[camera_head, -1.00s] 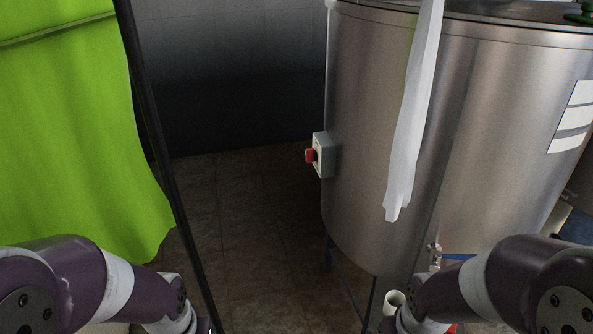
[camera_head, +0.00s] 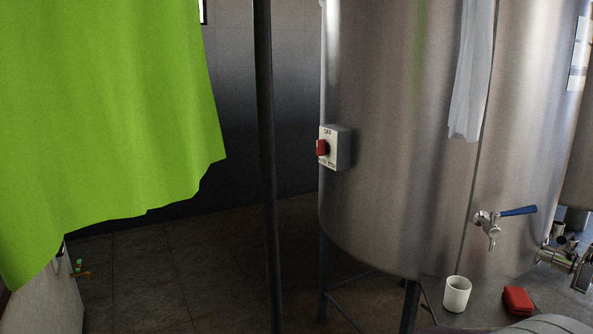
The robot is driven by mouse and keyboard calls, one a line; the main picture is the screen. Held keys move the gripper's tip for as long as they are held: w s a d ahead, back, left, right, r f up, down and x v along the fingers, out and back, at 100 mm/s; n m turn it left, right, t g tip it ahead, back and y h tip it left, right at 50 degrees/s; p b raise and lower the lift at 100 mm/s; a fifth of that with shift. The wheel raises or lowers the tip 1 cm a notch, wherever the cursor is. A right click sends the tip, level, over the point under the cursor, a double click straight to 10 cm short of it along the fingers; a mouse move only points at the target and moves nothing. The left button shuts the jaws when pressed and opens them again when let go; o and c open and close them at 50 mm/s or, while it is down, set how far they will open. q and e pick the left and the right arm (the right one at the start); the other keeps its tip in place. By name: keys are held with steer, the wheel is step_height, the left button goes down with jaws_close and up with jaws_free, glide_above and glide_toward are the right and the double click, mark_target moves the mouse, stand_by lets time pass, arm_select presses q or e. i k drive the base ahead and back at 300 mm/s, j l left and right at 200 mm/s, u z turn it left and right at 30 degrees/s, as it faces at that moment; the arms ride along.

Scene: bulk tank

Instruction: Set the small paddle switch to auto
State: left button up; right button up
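The small paddle switch (camera_head: 322,147) is a red paddle on the front of a light grey switch box (camera_head: 342,149). The box is fixed to the left side of the large steel tank (camera_head: 395,130). It has dark lettering above and below the paddle, too small to read with certainty, so I cannot tell the paddle's setting. Neither of my grippers shows in the head view; a grey rounded part at the bottom right edge may be part of my arm. Nothing touches the switch.
A green curtain (camera_head: 100,110) hangs at left, with a dark upright pole (camera_head: 266,170) between it and the tank. A white cloth (camera_head: 470,75) hangs down the tank. A blue-handled tap (camera_head: 494,222), white cup (camera_head: 457,294) and red object (camera_head: 517,301) are at right.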

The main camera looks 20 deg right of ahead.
mark_target(322, 146)
steer(key=i+l+z, duration=0.1)
steer(key=i, duration=0.5)
steer(key=i+l, duration=0.2)
steer(key=i, duration=0.4)
steer(key=i+j+z, duration=0.25)
steer(key=i, duration=0.35)
steer(key=i+j+z, duration=0.25)
steer(key=i+j, duration=0.25)
steer(key=i, duration=0.1)
